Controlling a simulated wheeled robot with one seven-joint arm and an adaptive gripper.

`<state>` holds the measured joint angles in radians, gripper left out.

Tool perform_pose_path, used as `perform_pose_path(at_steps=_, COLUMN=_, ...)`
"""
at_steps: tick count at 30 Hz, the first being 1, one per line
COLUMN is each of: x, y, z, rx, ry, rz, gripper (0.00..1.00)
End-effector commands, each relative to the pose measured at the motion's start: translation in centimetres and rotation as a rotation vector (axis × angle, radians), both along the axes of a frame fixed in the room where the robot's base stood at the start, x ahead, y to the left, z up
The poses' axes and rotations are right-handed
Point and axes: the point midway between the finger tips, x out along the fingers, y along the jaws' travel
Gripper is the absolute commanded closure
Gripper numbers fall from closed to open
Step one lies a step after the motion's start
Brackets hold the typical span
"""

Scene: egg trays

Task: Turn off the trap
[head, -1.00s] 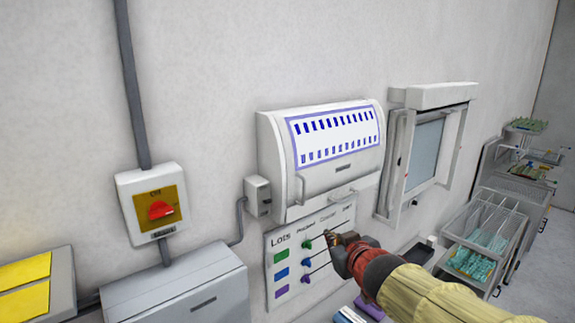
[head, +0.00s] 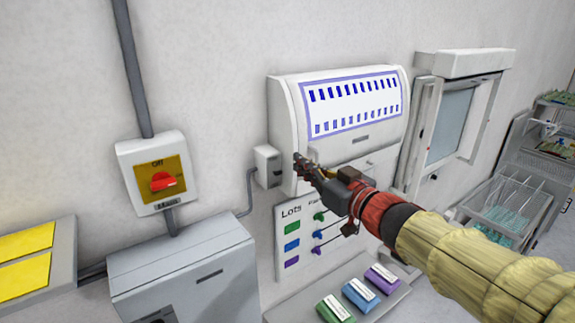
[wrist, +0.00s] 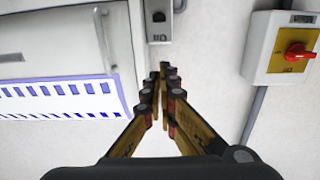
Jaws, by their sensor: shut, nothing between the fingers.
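A white wall unit with a blue-marked front panel (head: 345,84) hangs on the wall and may be the trap. A small grey box (head: 268,166) is fixed beside its left side, with a cable running down. A yellow-plated switch box (head: 152,180) with a red rotary knob (head: 163,182) marked "Off" is mounted further left. My gripper (head: 302,168) is shut and empty, in front of the unit's lower left. In the wrist view my fingertips (wrist: 165,70) point toward the small box (wrist: 160,20), apparently short of it. The red knob (wrist: 298,52) shows at right.
A grey cabinet (head: 190,270) stands below the switch. A Lots board (head: 292,215) is under the unit, with green, blue and purple blocks (head: 362,293) below it. A framed window (head: 447,125) and racks (head: 500,210) are at right. The wall between the boxes is clear.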

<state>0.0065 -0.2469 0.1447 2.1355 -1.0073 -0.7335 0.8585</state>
Motion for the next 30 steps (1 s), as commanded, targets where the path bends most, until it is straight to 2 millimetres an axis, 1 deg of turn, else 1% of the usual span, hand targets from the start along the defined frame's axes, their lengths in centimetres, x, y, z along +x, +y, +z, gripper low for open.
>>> perform_pose_path(at_steps=5, x=1.6, y=1.1, z=-0.1, rx=0.0, ry=0.002, rz=0.002, gripper=1.0)
perform_pose_path(at_steps=18, x=8.5, y=5.8, z=-0.1, rx=0.0, ry=0.002, rz=0.001, gripper=1.0)
perform_pose_path(at_steps=21, x=7.7, y=5.1, z=-2.0, rx=0.0, ry=0.006, rz=-0.002, gripper=1.0)
perform_pose_path(at_steps=24, x=7.4, y=4.9, z=-3.0, rx=-0.001, ry=0.004, rz=-0.001, gripper=1.0)
perform_pose_path(at_steps=30, x=7.1, y=4.7, z=-3.9, rx=-0.001, ry=0.001, rz=-0.001, gripper=1.0)
